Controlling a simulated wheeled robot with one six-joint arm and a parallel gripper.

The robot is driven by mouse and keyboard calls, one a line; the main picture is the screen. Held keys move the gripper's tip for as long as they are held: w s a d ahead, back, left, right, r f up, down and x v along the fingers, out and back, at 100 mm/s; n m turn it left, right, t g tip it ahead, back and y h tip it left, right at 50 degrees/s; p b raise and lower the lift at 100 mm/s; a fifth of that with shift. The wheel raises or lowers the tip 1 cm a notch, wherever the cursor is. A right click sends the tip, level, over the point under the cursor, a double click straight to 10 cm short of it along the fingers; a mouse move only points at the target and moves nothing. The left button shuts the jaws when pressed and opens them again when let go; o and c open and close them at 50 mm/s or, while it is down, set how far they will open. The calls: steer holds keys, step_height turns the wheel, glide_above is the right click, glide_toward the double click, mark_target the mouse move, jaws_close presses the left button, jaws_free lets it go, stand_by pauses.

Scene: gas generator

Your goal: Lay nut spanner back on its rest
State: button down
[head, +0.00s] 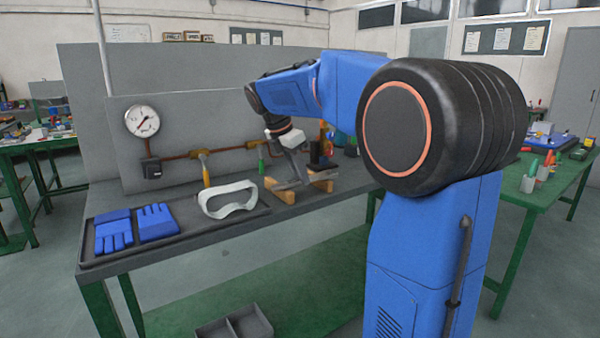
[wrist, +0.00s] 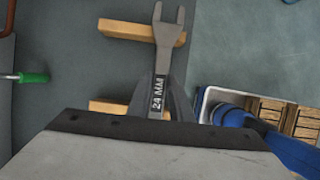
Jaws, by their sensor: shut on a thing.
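The nut spanner (wrist: 167,33) is grey, with an open jaw at the far end and a black "24 MM" label. My gripper (wrist: 159,103) is shut on its handle, just below the label. The rest is two wooden blocks, a far one (wrist: 128,29) and a near one (wrist: 104,105). The spanner passes over the right end of the far block; I cannot tell whether it touches. In the head view my gripper (head: 296,175) is low over the bench, with the blocks (head: 281,195) close beneath it. The spanner's near end is hidden by my gripper body.
White goggles (head: 228,212) and blue gloves (head: 115,233) lie in a dark tray at the bench's left. A pipe with a yellow handle (head: 205,172), a green handle (head: 262,166) and a gauge (head: 142,121) runs along the back panel behind my gripper.

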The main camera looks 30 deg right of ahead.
steer(key=c, duration=1.5)
jaws_free()
steer(key=v, duration=1.7)
steer(key=shift+a+r, duration=0.1)
steer(key=shift+r, duration=0.15)
steer(key=s+a+f+m+t+y, duration=0.1)
steer(key=s+a+f+m, duration=0.2)
steer(key=s+f+m, duration=0.3)
steer(key=s+a+f+m+t+y, duration=0.2)
steer(key=s+f+m, duration=0.4)
steer(key=s+f, duration=0.8)
steer(key=s+a+f+m+t+y, duration=0.1)
steer(key=s+a+f+m, duration=0.3)
steer(key=s+f, duration=0.6)
step_height(320, 180, down, 3)
steer(key=shift+s+f+m+t+y, duration=0.1)
steer(key=shift+m+t+y, duration=0.25)
steer(key=shift+m, duration=0.85)
